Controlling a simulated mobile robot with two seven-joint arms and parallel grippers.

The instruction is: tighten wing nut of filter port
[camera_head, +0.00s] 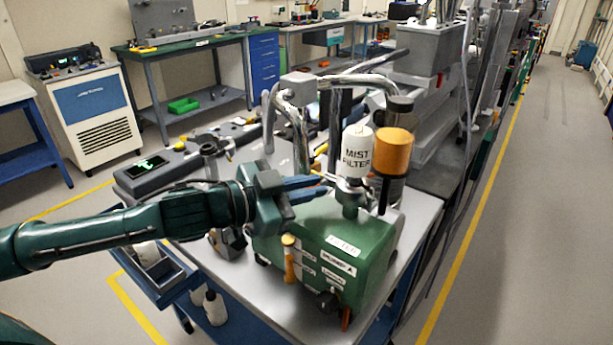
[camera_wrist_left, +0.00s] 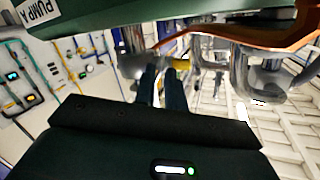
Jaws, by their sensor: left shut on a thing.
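The white mist filter (camera_head: 358,152) stands upright on the green pump (camera_head: 335,252). A metal clamp (camera_head: 352,187) rings the filter port at its base. My left gripper (camera_head: 323,184) reaches in from the left, with its blue fingers at the clamp's left side. It is shut on the wing nut, which the fingertips mostly hide in the head view. In the left wrist view, the two fingers (camera_wrist_left: 163,75) point at shiny metal parts beneath the green pump edge (camera_wrist_left: 120,30). My right gripper is not in view.
Bent metal pipes (camera_head: 299,130) rise behind the gripper. The grey cart top (camera_head: 285,308) has free room in front of the pump. A long grey case (camera_head: 150,178) lies at the left.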

